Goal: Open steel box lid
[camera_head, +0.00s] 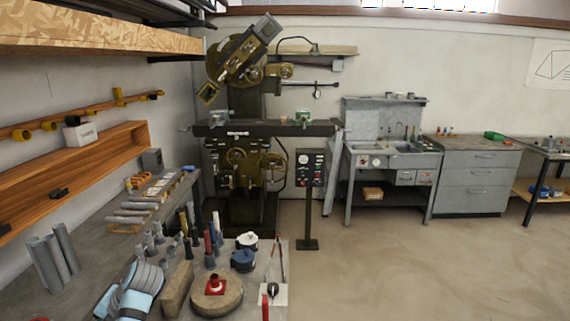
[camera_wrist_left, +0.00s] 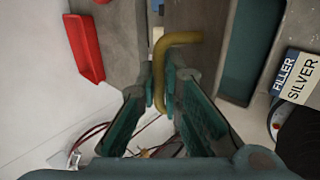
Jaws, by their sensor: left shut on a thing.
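In the left wrist view, my left gripper (camera_wrist_left: 162,88) is shut on a bent yellow handle (camera_wrist_left: 180,39). The handle stands against a grey metal surface (camera_wrist_left: 208,22) that looks like part of the steel box. The fingers hide part of the handle, and I cannot tell whether the lid is raised or how far. The steel box cannot be made out for certain in the head view. Neither arm shows in the head view, and my right gripper is in no view.
In the left wrist view, a red part (camera_wrist_left: 86,48) lies at upper left, and a label reading FILLER SILVER (camera_wrist_left: 298,78) is at right. Thin wires lie below. In the head view, a crowded bench (camera_head: 95,240) runs along the left, and the floor (camera_head: 420,265) at right is clear.

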